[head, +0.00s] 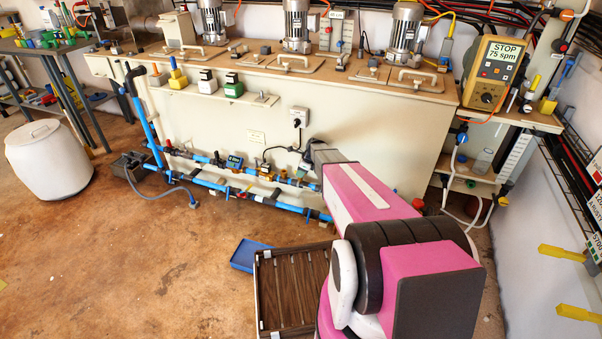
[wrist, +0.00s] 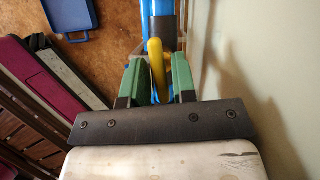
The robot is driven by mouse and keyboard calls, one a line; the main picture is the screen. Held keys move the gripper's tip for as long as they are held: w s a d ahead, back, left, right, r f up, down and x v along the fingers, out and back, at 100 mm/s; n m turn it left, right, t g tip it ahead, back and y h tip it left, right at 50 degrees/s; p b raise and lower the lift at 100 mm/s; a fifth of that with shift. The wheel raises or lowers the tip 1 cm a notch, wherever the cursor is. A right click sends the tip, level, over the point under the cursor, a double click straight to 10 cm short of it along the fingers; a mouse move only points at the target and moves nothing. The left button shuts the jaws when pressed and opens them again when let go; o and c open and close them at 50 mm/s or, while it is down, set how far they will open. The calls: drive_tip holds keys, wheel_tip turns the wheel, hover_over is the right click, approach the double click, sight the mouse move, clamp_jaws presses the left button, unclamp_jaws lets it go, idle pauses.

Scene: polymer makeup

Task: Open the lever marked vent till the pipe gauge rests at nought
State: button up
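A yellow lever (wrist: 156,62) on the blue pipework stands between the two green fingers of my gripper (wrist: 156,82) in the wrist view. The fingers are apart, with narrow gaps visible beside the lever, so my gripper looks open around it. No vent marking is readable on the lever. In the head view, my arm reaches down to the right end of the blue pipes (head: 238,190) and hides most of the gripper.
The cream cabinet wall (head: 260,118) stands close behind the pipes and rises at the right in the wrist view. A wooden tray (head: 258,290) and a blue case (head: 245,256) lie on the floor near my arm. A white drum (head: 48,160) stands left; open floor lies between.

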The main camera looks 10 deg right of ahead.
drive_tip(key=shift+o, duration=0.6)
drive_tip(key=v, duration=1.1)
